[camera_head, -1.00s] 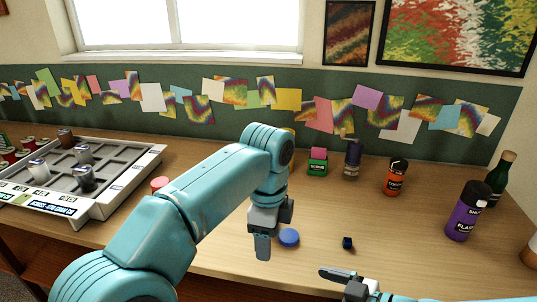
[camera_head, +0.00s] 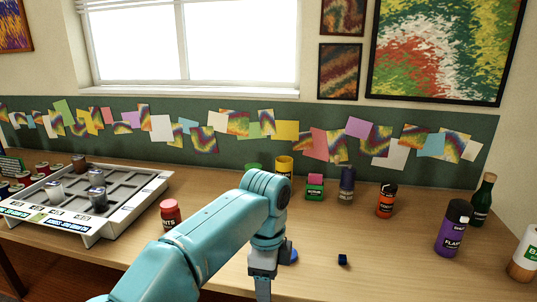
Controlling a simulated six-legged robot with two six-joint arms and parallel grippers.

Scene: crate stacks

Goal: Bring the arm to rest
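My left arm reaches in from the lower left across the table. Its gripper (camera_head: 263,284) points down near the front of the table, and its fingertips are at or below the bottom edge of the picture. I cannot tell whether it is open or shut. A blue round lid (camera_head: 291,256) lies just behind and to the right of it, partly hidden by the gripper. My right gripper is out of the picture.
A small dark blue cube (camera_head: 342,260) lies to the right. A grey compartment tray (camera_head: 125,213) stands at the left, with a red jar (camera_head: 171,214) beside it. An orange bottle (camera_head: 386,201), purple bottle (camera_head: 453,229) and green bottle (camera_head: 483,200) stand at the right.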

